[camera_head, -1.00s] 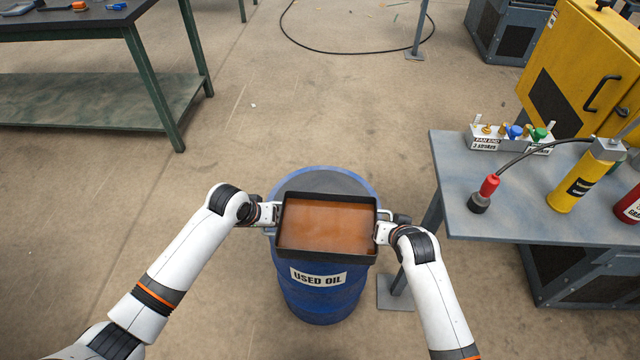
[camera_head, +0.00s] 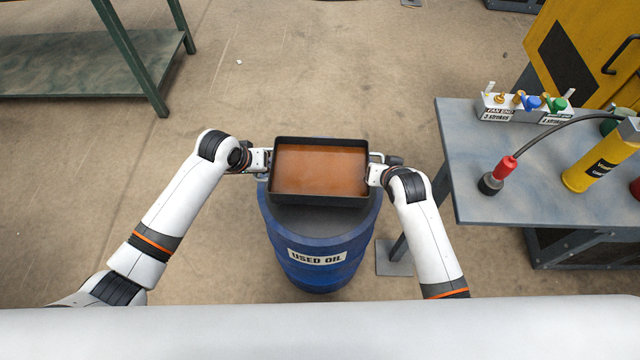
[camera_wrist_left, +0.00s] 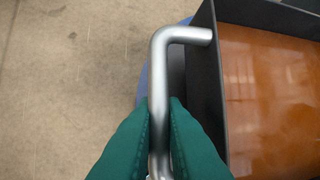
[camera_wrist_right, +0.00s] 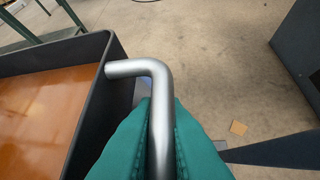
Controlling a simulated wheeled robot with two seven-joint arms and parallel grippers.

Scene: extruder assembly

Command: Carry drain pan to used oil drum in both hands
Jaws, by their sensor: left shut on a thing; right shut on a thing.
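The black drain pan (camera_head: 320,200) holds brown-orange oil (camera_head: 320,170) and looks level in the head view. My left gripper (camera_head: 262,162) is shut on the pan's left handle, a silver bar (camera_wrist_left: 158,90) in the left wrist view. My right gripper (camera_head: 376,172) is shut on the right handle, also a silver bar (camera_wrist_right: 160,110) in the right wrist view. The blue used oil drum (camera_head: 318,265), labelled "USED OIL", stands under and in front of the pan. The pan covers the back of its dark top (camera_head: 320,218). I cannot tell the height gap between them.
A green bench (camera_head: 90,60) is at upper left. The floor between is clear.

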